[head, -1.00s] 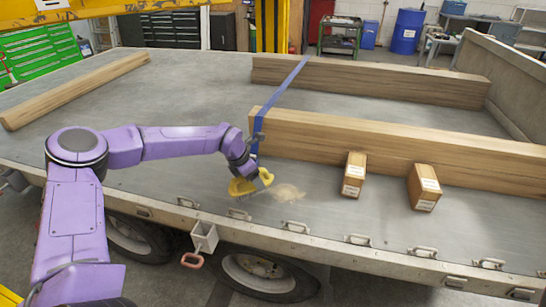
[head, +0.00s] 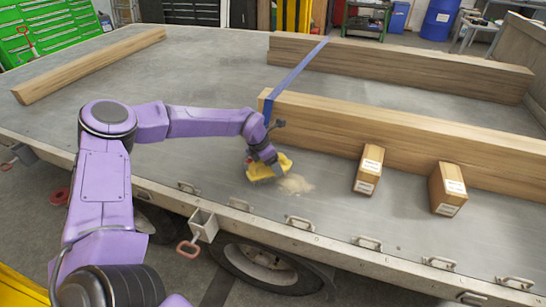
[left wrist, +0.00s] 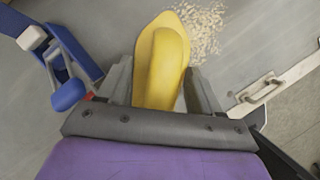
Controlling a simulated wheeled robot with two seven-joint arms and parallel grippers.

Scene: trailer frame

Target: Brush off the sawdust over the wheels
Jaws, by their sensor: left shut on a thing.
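The sawdust (head: 295,185) is a small pale patch on the grey trailer bed, above the wheel (head: 266,267). It also shows in the left wrist view (left wrist: 205,27), just beyond the brush. My left gripper (head: 266,160) is shut on a yellow brush (head: 267,169), which is at the bed just left of the sawdust. In the left wrist view the brush (left wrist: 163,60) sits between the two grey fingers. Its bristles are hidden there, and I cannot tell whether they touch the bed. My right gripper is not in view.
A long wooden beam (head: 400,135) lies behind the sawdust, with a blue strap (head: 297,72) over it. Two small boxes (head: 368,170) (head: 447,188) stand to the right. Metal loops (head: 300,223) line the bed's near edge. The bed's left middle is clear.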

